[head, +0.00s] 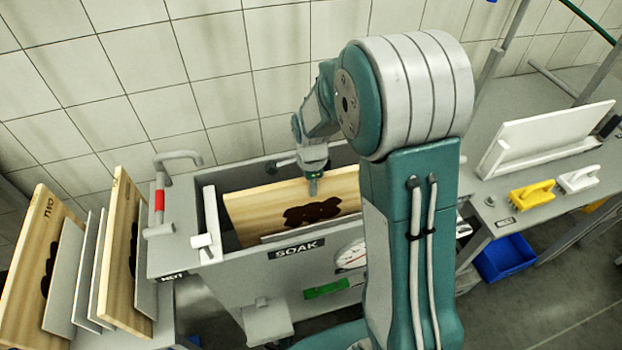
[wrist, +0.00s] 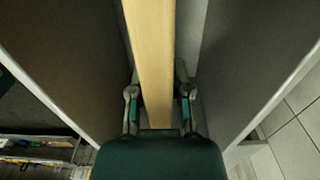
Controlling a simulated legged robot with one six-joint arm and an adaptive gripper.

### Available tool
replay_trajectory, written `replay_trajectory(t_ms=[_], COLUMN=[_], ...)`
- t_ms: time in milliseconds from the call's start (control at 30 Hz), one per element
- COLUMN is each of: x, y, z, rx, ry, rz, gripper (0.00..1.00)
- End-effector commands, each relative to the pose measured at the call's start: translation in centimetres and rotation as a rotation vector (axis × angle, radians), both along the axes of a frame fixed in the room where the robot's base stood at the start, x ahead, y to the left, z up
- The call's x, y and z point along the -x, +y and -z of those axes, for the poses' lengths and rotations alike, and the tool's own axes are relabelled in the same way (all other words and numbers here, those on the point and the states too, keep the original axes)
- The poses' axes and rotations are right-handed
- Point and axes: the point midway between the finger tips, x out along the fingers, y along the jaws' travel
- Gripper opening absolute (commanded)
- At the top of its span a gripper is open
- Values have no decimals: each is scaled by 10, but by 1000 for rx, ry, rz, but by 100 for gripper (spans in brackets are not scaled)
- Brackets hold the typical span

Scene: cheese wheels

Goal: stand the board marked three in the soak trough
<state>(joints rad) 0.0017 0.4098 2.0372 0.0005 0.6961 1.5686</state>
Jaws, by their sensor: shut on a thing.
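A light wooden board (head: 255,207) with a dark brown figure stands upright in the grey trough (head: 262,262) labelled SOAK. Its lower part is hidden behind the trough's front wall, and I see no number on its visible face. My gripper (head: 313,186) is at the board's top edge, shut on it. In the wrist view the board (wrist: 153,55) runs between the two fingers (wrist: 158,105), with the trough walls on both sides. I cannot tell whether its lower edge touches the trough floor. My arm hides the board's right end.
At the left, a board marked TWO (head: 30,245) and another wooden board (head: 122,245) stand among grey plates. A tap (head: 165,185) with a red band is near the trough's left end. At right, a counter holds a white panel (head: 545,135), a yellow brush (head: 531,195) and a white brush (head: 578,179).

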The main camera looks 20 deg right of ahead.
Motion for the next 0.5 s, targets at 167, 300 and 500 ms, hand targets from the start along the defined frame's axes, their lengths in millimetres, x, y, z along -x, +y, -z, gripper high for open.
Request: replay_trajectory(t_ms=[167,300,500], x=[-1,-1,0], y=[0,0,0], z=[13,24,39], rx=[0,0,0], ry=[-1,-1,-1], rz=[0,0,0], gripper=[0,0,0])
